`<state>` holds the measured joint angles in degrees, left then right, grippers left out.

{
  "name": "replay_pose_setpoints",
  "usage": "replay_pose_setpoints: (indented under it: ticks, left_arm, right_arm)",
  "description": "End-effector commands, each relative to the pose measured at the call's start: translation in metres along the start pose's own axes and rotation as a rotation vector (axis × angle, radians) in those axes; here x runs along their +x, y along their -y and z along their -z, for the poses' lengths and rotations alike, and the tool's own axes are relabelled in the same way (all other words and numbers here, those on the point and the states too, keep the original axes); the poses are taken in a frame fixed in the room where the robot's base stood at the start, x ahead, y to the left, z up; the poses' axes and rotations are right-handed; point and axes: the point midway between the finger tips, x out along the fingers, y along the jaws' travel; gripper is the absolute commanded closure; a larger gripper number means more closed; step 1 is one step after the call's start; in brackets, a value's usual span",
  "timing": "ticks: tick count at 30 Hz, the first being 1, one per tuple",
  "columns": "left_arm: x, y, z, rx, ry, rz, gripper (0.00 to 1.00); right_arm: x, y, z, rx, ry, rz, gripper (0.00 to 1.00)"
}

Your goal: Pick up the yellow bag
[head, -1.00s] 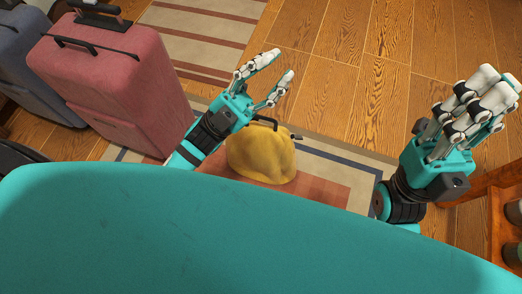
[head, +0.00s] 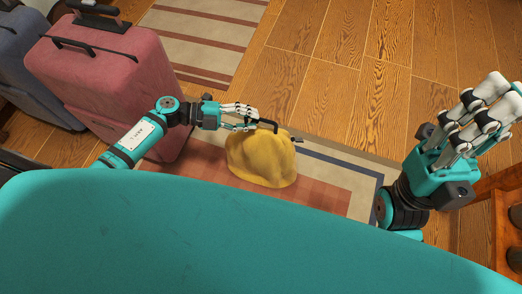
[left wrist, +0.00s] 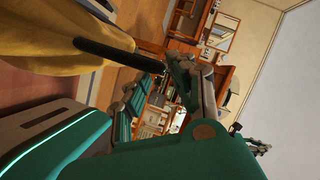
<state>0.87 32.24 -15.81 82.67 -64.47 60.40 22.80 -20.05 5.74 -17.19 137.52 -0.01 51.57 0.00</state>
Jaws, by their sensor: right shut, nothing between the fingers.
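The yellow bag (head: 262,160) stands on the striped rug, with a black handle (head: 268,122) on top. My left gripper (head: 254,119) is at the upper left of the bag, its fingers pointing right, close to the handle. The fingers look parted; whether the handle lies between them I cannot tell. In the left wrist view the bag (left wrist: 50,40) fills the upper left, and its dark handle (left wrist: 95,50) reaches towards the finger (left wrist: 185,78). My right gripper (head: 497,98) is shut and empty at the right, well away from the bag.
A pink suitcase (head: 105,85) stands left of the bag, behind my left arm, with a blue-grey suitcase (head: 30,70) beyond it. A wooden shelf (head: 503,225) is at the lower right. The wooden floor (head: 345,80) behind the bag is clear.

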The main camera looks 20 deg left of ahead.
Motion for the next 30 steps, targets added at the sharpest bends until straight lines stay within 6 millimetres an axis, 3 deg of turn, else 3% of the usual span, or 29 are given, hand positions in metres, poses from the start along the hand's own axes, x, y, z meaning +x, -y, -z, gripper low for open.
replay_pose_setpoints:
  ticks: [3,9,17,22,30]
  left_arm:
    - [0.021,-0.001,0.003,0.003,-0.003,0.004,0.77]
    - [0.042,0.001,0.004,0.000,-0.002,0.003,0.77]
    - [0.043,0.002,0.004,0.000,-0.001,0.002,0.78]
    - [0.043,0.002,0.004,0.000,-0.002,0.002,1.00]
    - [0.043,0.001,0.004,-0.001,-0.002,0.002,1.00]
  right_arm:
    - [-0.011,0.000,-0.002,0.000,0.000,0.000,1.00]
    - [-0.015,0.000,-0.003,0.000,-0.001,0.001,1.00]
    - [-0.015,0.000,-0.003,0.000,-0.001,0.001,1.00]
    - [-0.015,0.000,-0.003,0.000,-0.001,0.001,1.00]
    - [-0.015,0.000,-0.003,0.001,-0.001,0.001,1.00]
